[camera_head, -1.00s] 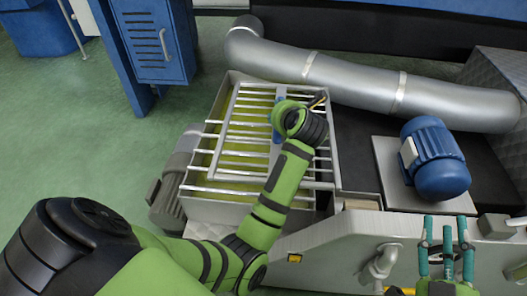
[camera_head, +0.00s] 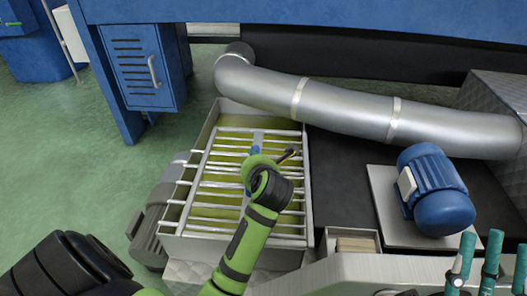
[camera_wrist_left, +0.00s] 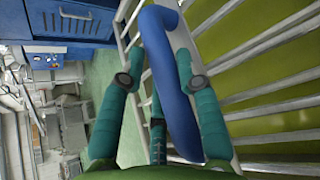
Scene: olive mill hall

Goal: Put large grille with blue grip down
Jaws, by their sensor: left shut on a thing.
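The large grille (camera_head: 200,178) is a metal frame with several pale bars and a blue grip (camera_head: 257,138). It lies flat across the open top of a metal vat (camera_head: 236,252) with yellow-green liquid, within or just above its rim; I cannot tell whether it touches. My left gripper is shut on the blue grip, which shows large in the left wrist view (camera_wrist_left: 172,85) between the teal fingers (camera_wrist_left: 160,62). In the head view my wrist hides those fingers. My right gripper (camera_head: 488,262) is open and empty at the lower right, partly cut off.
A thick silver pipe (camera_head: 345,108) runs behind and to the right of the vat. A blue motor (camera_head: 435,190) stands on a plate at the right. A grey motor (camera_head: 150,225) sits at the vat's left side. A blue cabinet (camera_head: 145,65) stands behind left, beside open green floor.

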